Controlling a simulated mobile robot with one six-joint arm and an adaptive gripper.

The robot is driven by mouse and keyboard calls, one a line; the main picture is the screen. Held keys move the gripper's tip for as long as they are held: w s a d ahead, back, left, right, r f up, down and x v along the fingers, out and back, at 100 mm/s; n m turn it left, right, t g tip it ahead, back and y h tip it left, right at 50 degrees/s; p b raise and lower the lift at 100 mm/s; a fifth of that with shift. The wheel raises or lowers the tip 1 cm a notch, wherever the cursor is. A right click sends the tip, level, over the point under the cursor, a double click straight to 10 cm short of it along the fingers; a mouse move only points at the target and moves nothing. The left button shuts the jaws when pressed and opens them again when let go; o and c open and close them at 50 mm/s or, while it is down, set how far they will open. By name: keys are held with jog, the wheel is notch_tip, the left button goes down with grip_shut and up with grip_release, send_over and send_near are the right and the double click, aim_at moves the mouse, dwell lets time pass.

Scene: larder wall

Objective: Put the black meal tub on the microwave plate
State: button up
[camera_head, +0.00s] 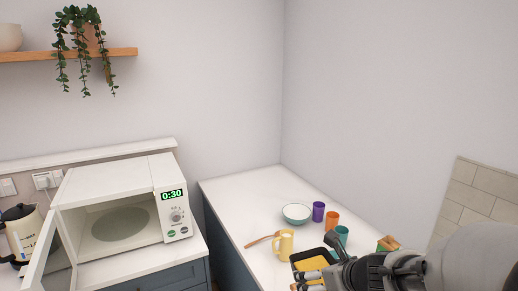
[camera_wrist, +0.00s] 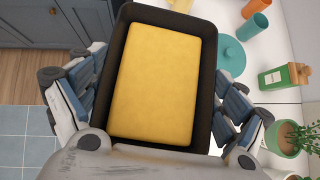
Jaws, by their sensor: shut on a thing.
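The black meal tub (camera_wrist: 209,100) with yellow contents fills the middle of the wrist view. My gripper (camera_wrist: 160,95) is shut on it, with fingers on both long sides. In the head view the tub (camera_head: 297,256) shows at the lower right, partly hidden by my gripper (camera_head: 322,272). The white microwave (camera_head: 174,196) stands at the left with its door (camera_head: 43,255) open and its display reading 0:30. The round microwave plate (camera_head: 120,224) lies inside, with nothing on it.
A kettle (camera_head: 22,232) stands left of the microwave. A floor gap separates the counters.

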jog(key=s+d+n+p, duration=0.1)
jog(key=s+d+p, duration=0.15)
jog(key=d, duration=1.55)
jog(key=s+d+f+y+p, duration=0.1)
jog(key=s+d+f+p, duration=0.15)
jog(key=s+d, duration=1.1)
jog(key=w+a+r+b, duration=0.2)
jog(key=w+a+b, duration=0.1)
jog(key=w+a, duration=1)
jog(key=shift+m+h, duration=0.6)
jog(key=w+a, duration=0.1)
jog(key=a, duration=0.5)
jog(key=w+a+b, duration=0.1)
jog(key=a, duration=0.6)
jog(key=a+b, duration=0.1)
jog(key=a, duration=0.5)
jog(key=shift+w+a+r, duration=0.25)
jog(key=shift+w, duration=0.15)
